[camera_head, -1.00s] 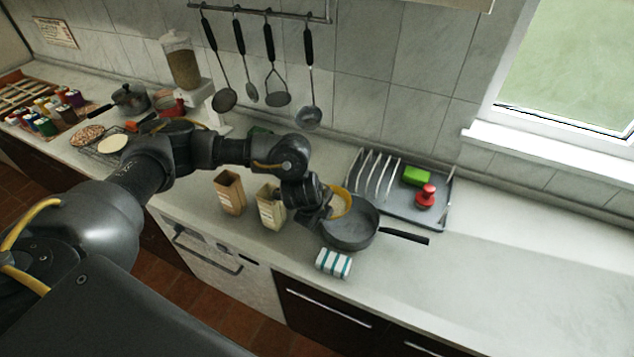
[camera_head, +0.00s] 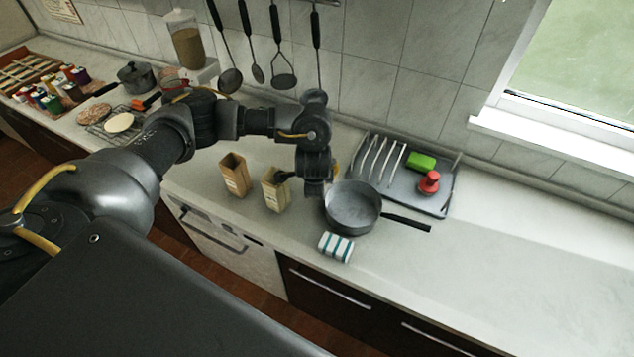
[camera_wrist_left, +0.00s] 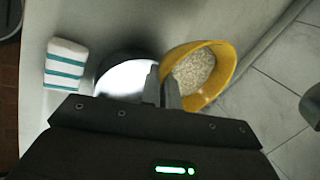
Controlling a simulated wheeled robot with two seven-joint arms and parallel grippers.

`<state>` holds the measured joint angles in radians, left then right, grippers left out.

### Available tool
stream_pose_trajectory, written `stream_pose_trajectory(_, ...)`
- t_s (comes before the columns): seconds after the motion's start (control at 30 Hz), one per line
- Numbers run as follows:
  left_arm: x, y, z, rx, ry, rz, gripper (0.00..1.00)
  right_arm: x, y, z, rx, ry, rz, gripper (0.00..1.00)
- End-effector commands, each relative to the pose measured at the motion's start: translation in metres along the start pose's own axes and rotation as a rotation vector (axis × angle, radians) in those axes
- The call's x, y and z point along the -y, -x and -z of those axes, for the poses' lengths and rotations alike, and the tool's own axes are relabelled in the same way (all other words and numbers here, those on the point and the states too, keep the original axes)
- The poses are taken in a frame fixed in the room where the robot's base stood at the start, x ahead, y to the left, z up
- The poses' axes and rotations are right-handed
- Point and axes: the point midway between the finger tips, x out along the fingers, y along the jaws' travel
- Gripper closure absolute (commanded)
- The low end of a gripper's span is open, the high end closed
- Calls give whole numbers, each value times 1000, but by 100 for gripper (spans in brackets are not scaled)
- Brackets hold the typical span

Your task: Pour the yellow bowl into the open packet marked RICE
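The yellow bowl (camera_wrist_left: 228,62) holds pale grains in the left wrist view. My left gripper (camera_wrist_left: 165,88) is at its rim, with the fingers close together and the rim between them. In the head view the bowl (camera_head: 336,168) is only a thin yellow sliver, mostly hidden behind my left gripper (camera_head: 318,190). Two upright open packets stand to the left of this gripper: a brown one (camera_head: 234,178) and a paler one (camera_head: 274,192). Their markings are too small to read. My right gripper is not in view.
A grey pan (camera_head: 352,208) stands just right of my left gripper, its handle pointing right. A striped sponge (camera_head: 336,247) lies at the counter's front edge. A dish rack (camera_head: 400,190) with a green block and red-knobbed object is behind. The counter at right is clear.

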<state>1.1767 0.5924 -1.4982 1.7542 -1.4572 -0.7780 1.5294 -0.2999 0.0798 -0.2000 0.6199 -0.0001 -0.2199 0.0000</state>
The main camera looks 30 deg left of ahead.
Motion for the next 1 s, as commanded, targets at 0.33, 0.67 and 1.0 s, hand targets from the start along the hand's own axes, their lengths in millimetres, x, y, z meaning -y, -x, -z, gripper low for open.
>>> stream_pose_trajectory(0.33, 1, 4, -8, -82, 38, 13, 100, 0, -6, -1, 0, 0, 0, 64)
stream_pose_trajectory(0.67, 1, 8, -16, -161, 73, 24, 100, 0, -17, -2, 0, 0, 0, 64)
stream_pose_trajectory(1.0, 2, 11, -23, -221, 101, 31, 100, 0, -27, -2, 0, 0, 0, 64)
